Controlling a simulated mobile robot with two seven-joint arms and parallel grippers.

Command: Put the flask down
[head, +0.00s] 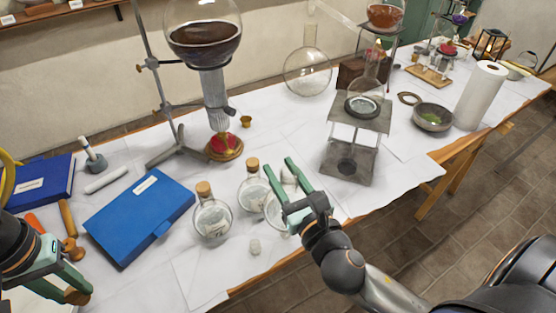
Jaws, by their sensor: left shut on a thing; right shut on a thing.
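My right gripper (279,166) is shut on a clear round glass flask (274,211) with no stopper visible. Its green fingers hide part of the flask's neck and body. The flask is over or on the white-covered table near its front edge; I cannot tell whether its base touches. My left gripper (78,293) is at the lower left, shut on a small brown cork-like stopper (74,298). Its fingers are partly cut off or hidden by the arm.
Two corked flasks (212,218) (252,193) stand just left of the held flask. A blue case (139,216) is left, a metal stand (352,158) right.

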